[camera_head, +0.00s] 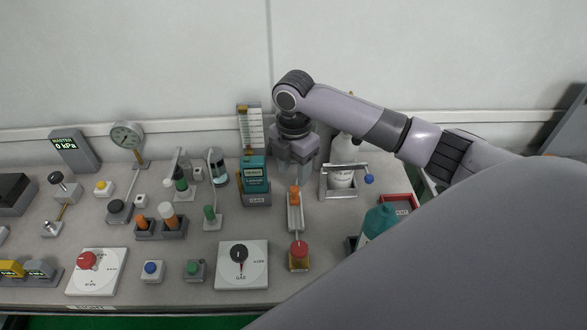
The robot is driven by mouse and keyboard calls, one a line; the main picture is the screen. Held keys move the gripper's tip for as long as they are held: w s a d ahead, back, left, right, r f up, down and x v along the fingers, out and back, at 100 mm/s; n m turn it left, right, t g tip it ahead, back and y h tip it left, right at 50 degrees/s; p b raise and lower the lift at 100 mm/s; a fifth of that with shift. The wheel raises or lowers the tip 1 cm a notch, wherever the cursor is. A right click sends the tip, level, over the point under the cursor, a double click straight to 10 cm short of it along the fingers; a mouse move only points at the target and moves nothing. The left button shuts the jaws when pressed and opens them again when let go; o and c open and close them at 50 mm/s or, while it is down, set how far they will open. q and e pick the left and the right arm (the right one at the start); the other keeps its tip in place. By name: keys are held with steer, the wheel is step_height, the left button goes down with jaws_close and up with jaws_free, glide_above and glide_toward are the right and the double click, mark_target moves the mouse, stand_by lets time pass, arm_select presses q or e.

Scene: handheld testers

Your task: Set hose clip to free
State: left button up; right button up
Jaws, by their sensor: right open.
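My right arm comes in from the right, and my right gripper (291,172) points down over the back middle of the bench, open, with nothing seen between its fingers. An orange-tipped grey lever piece (295,212) lies just in front of it. A grey frame with a blue ball-ended lever (341,193) stands to its right, around a white bottle. No readable label tells me which fitting is the hose clip. My left gripper is not in view.
A teal handheld tester (255,178) stands left of the gripper. A teal bottle (378,222) stands at right, partly hidden by my arm. The left bench is crowded.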

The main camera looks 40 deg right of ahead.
mark_target(294, 188)
steer(key=shift+w+d+r, duration=0.15)
steer(key=shift+w+d, duration=0.4)
steer(key=shift+s+a+f, duration=0.1)
steer(key=shift+f, duration=3.3)
jaws_close()
